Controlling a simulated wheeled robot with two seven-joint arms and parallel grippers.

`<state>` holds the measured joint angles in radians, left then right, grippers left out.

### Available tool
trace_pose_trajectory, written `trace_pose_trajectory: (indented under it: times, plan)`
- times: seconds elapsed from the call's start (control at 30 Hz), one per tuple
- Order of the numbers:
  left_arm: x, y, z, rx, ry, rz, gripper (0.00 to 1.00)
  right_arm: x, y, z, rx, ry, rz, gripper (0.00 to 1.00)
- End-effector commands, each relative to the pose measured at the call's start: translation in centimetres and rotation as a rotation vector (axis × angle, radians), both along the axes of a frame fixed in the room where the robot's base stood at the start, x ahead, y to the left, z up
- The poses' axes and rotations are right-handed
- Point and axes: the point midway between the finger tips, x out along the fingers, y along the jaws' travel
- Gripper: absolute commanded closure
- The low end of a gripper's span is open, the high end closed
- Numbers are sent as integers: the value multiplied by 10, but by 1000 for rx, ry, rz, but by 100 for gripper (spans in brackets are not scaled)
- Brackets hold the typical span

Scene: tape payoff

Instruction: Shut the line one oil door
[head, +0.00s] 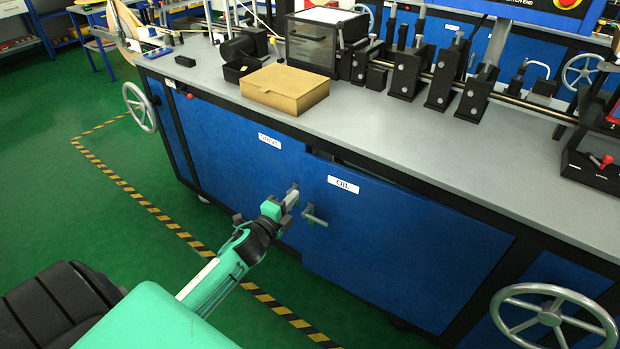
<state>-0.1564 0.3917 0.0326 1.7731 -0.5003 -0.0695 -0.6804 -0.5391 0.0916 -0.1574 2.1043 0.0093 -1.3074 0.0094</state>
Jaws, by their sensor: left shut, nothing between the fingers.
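The oil door (400,235) is the blue right-hand panel under the bench, with a white OIL label (343,185) and a grey lever handle (315,216) near its left edge. A dark gap shows along its top edge and its left edge stands a little out from the frame, so it looks slightly ajar. My left gripper (291,198) is shut and empty, at the seam between the two doors, just left of the oil door's handle. Whether it touches a door I cannot tell. My right gripper is not in view.
The left blue door (225,150) has a small white label. Handwheels (140,107) and (553,315) stick out at both ends of the bench. A cardboard box (285,88) and black fixtures stand on the grey bench top (400,130). Green floor with a striped line (180,232) lies in front.

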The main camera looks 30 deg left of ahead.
Motion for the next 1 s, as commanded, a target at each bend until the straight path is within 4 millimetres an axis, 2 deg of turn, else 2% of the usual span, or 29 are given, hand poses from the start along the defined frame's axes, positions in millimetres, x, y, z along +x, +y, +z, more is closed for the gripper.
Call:
trace_pose_trajectory:
  times: [0.3,0.5,0.7,1.0]
  plan:
    - [55,0,1,-1,-3,-1,100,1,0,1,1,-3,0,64]
    - [82,0,1,0,-1,-1,100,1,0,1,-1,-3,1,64]
    - [96,0,1,-1,-1,-1,100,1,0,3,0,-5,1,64]
    - [99,0,0,-1,0,-1,100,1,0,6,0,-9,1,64]
